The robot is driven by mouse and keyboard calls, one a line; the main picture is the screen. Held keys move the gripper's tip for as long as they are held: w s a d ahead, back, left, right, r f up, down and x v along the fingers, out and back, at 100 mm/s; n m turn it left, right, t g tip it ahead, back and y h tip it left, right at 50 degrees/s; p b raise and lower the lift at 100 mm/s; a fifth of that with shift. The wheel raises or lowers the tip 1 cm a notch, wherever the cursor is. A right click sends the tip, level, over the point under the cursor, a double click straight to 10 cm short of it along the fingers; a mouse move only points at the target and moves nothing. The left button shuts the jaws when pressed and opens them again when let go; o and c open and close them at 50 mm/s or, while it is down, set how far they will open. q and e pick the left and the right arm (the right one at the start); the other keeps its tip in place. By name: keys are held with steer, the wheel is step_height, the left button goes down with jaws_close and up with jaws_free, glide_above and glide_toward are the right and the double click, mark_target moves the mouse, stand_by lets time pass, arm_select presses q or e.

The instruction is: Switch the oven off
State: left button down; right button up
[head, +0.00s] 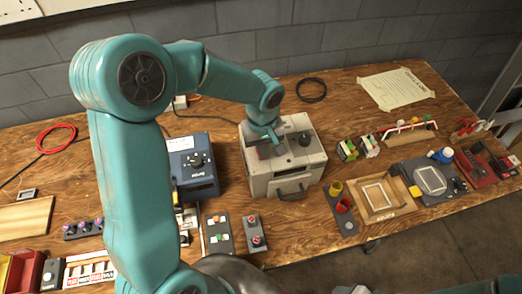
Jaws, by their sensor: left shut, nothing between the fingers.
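The oven appears to be the light grey box (258,185) with a dark handle (293,192) on its front, standing in the middle of the bench. A black knob (304,139) sits on the right of its top. A dark panel with a reddish part (265,152) lies on the left of its top, partly covered by my gripper. My left gripper (272,141) is shut and empty, pointing down at that panel, left of the knob. I cannot tell whether it touches. The switch position is not readable. My right gripper is not in view.
A blue box with a dial (194,170) stands close left of the oven. Button boxes (217,235) lie in front. A grey strip with yellow and red cups (343,208) and a wooden frame (382,212) lie to the right. A black cable coil (312,90) lies behind.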

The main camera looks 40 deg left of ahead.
arm_select(q)
steer(key=shift+r+p, duration=0.4)
steer(key=shift+r, duration=0.15)
step_height(320, 180, up, 2)
steer(key=shift+r+p, duration=0.25)
steer(key=shift+p, duration=0.5)
step_height(320, 180, up, 2)
steer(key=shift+p, duration=0.7)
steer(key=shift+r+p, duration=0.35)
steer(key=shift+r, duration=0.35)
steer(key=shift+f, duration=0.1)
steer(key=shift+s, duration=0.1)
